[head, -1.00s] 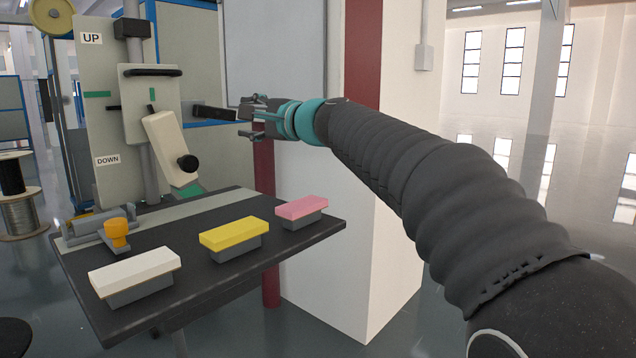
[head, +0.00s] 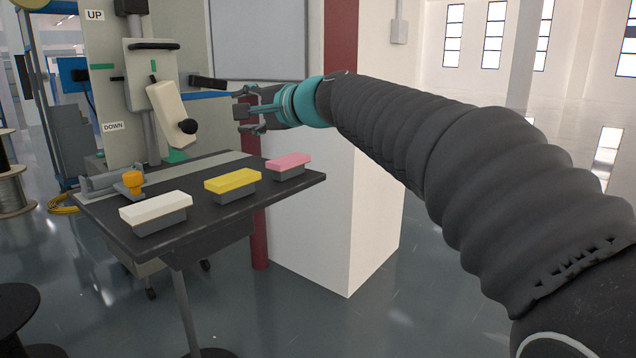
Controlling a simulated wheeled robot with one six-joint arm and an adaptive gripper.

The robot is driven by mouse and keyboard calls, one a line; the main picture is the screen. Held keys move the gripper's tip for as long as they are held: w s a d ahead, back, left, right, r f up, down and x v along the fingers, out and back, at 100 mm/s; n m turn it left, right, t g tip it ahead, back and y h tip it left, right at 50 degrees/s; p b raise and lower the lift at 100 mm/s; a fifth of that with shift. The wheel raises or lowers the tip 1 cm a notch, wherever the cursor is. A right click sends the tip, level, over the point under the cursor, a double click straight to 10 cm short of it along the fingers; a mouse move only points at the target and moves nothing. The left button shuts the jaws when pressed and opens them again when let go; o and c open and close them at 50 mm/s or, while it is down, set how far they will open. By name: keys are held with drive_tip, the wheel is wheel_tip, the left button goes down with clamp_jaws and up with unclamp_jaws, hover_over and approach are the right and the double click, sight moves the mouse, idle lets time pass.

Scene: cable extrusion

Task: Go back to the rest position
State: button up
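My gripper (head: 243,112) is at the end of my arm, held in the air above the back right part of the dark table (head: 215,215). Its fingers are spread apart with a gap between them, and nothing shows between them. It is to the right of the machine's lever with the black knob (head: 188,126), apart from it. The table carries a white block (head: 156,207), a yellow block (head: 232,180) and a pink block (head: 288,160), each on a grey base. An orange knob (head: 133,179) stands at the table's left side.
The machine panel (head: 112,85) with UP and DOWN labels stands behind the table. A white pillar (head: 310,215) is close behind and below my arm. Cable spools (head: 12,190) stand at the left. The floor on the right is open.

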drive_tip(key=s+d+f+n+g+h, duration=0.2)
drive_tip(key=s+d+f+h, duration=0.4)
drive_tip(key=s+d+f, duration=0.8)
drive_tip(key=s+d+f+n+g+h, duration=0.2)
drive_tip(key=s+d+f+n+h, duration=0.3)
drive_tip(key=s+d+f, duration=1)
drive_tip(key=s+f+h, duration=0.1)
drive_tip(key=s+f, duration=0.2)
drive_tip(key=f, duration=0.2)
drive_tip(key=shift+s+n+g, duration=0.3)
drive_tip(key=shift+s+g, duration=0.05)
drive_tip(key=shift+g, duration=0.05)
